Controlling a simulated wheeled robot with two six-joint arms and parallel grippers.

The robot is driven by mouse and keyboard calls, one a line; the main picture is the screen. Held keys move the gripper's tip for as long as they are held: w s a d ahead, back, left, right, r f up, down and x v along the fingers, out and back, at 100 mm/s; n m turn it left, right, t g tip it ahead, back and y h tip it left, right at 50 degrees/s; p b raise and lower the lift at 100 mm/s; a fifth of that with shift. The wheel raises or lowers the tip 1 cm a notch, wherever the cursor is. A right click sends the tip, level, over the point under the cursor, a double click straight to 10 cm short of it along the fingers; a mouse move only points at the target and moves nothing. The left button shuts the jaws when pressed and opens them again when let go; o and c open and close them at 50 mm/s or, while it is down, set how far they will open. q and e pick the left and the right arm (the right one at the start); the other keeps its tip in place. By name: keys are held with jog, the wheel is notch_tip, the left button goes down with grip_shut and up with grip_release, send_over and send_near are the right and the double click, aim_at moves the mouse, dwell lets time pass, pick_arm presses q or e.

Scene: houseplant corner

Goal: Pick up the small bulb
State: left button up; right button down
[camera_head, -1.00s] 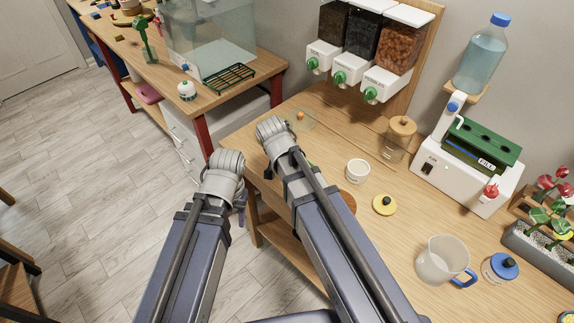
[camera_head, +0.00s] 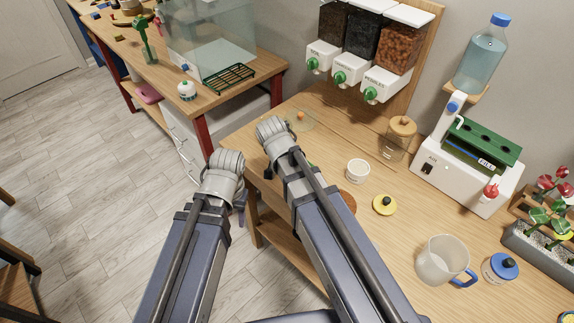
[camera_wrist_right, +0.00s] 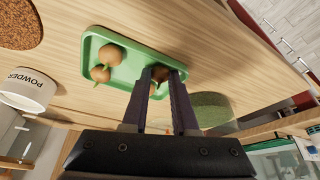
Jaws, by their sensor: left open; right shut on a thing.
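In the right wrist view a green tray (camera_wrist_right: 92,42) lies on the wooden bench. Two round brown bulbs sit at its left end, a larger bulb (camera_wrist_right: 111,54) and a smaller bulb (camera_wrist_right: 100,74). My right gripper (camera_wrist_right: 160,76) reaches over the tray's right part and is shut on another brown bulb (camera_wrist_right: 160,73), which the fingers partly hide. I cannot tell whether that bulb is clear of the tray. In the head view my right arm hides its gripper and most of the tray. My left gripper (camera_head: 241,205) is open and empty, mostly behind its own wrist, off the bench's front edge.
A white powder cup (camera_head: 358,171), a cork mat (camera_head: 348,200) and a yellow lid (camera_head: 384,205) lie right of my right arm. A corked jar (camera_head: 398,138), a clear jug (camera_head: 441,262) and a white machine (camera_head: 445,175) stand further right. Dispensers (camera_head: 348,70) are at the back.

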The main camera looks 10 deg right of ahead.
notch_tip(320, 180, up, 10)
jog(key=p, duration=1)
jog(key=c, duration=1.2)
grip_release()
grip_shut()
